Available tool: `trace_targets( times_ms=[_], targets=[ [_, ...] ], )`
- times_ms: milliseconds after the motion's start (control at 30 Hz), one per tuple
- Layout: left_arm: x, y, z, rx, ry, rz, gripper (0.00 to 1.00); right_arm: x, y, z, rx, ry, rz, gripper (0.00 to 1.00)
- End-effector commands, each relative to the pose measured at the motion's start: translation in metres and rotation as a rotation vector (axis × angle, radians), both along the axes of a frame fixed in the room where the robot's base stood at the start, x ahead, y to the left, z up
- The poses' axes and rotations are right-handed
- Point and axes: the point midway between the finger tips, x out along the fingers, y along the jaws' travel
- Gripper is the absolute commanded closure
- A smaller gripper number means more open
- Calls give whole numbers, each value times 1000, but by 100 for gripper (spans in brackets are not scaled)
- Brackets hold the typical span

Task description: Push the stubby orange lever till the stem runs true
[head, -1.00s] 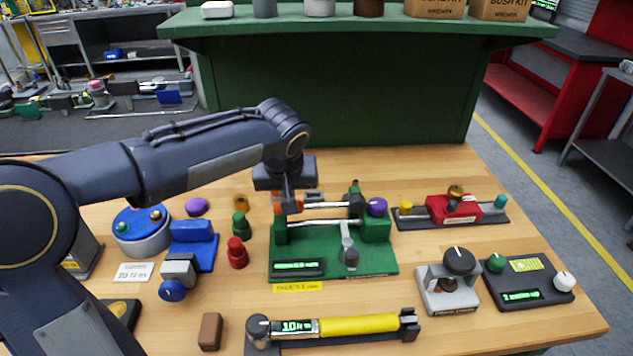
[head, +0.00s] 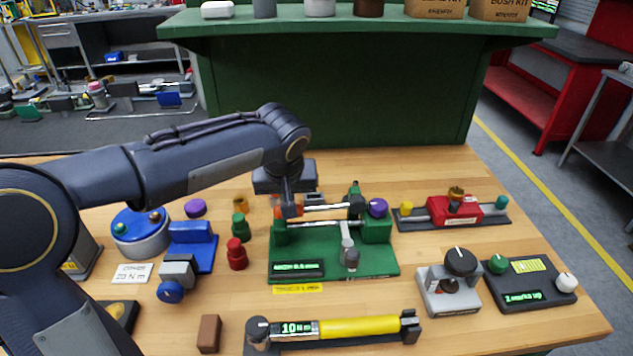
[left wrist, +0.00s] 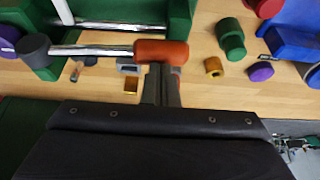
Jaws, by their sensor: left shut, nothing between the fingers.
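A stubby orange lever (left wrist: 162,50) is the short grip at the end of a shiny rod in the left wrist view. In the head view the orange lever (head: 279,209) shows on both sides of my fingers. My left gripper (head: 289,212) is shut and empty, pointing down at it. In the left wrist view my fingertips (left wrist: 163,68) lie right at the lever's edge; I cannot tell if they touch. A second shiny bar, the stem (head: 325,223), spans the green fixture (head: 345,265) in front of the lever's rod. My right gripper is not in view.
Green (head: 240,227) and red (head: 237,253) pieces stand left of the fixture. A blue device (head: 193,245) is further left, a red valve unit (head: 455,210) on the right. A yellow-handled torque tool (head: 358,326) lies in front.

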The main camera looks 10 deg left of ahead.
Motion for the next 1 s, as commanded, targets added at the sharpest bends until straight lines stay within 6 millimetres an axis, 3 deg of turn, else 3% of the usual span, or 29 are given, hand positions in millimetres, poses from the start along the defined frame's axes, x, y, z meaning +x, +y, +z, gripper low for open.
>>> trace_targets(
  times_ms=[1000],
  targets=[
    [5, -15, 58, 0, 1, 0, 100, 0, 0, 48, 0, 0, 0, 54]
  ],
)
